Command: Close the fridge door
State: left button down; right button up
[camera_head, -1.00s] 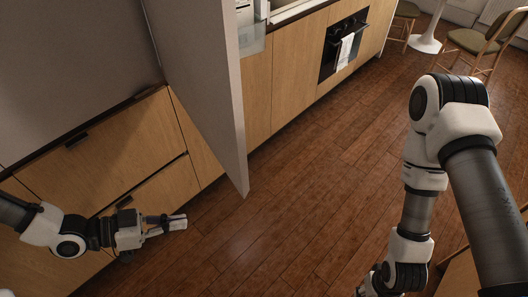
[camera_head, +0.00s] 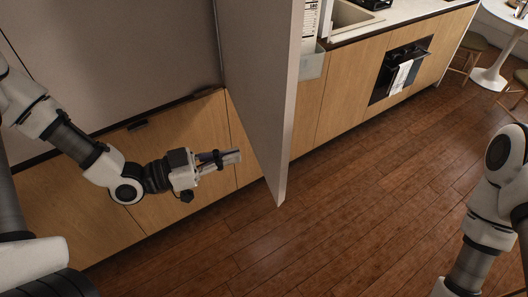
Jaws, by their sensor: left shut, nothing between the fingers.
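The fridge door (camera_head: 257,80) is a tall, plain grey panel standing open, jutting out from the cabinet front toward me. Its free edge faces right, and its outer face is turned to the left. A clear door bin (camera_head: 313,65) shows past the edge, on the inner side. The fridge interior is hidden behind the door. My left gripper (camera_head: 231,157) is shut and empty, to the left of the door, its fingers pointing right toward the outer face. A small gap seems to lie between fingertips and door. My right gripper is out of view; only my right arm shows.
Wooden lower fronts (camera_head: 178,180) and a grey upper panel (camera_head: 120,60) stand left of the door. Beyond it are a counter with a sink (camera_head: 350,15) and an oven (camera_head: 398,72) with a towel. Chairs and a white table (camera_head: 490,75) stand far right. The wooden floor (camera_head: 350,215) is clear.

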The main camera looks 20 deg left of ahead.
aim_at(276, 145)
pick_arm(q)
jog(key=p+x, duration=0.1)
jog(key=x, duration=0.6)
jog(key=shift+s+r, duration=0.1)
jog(key=shift+r, duration=0.05)
jog(key=shift+w+d, duration=0.3)
jog(key=shift+d, duration=0.05)
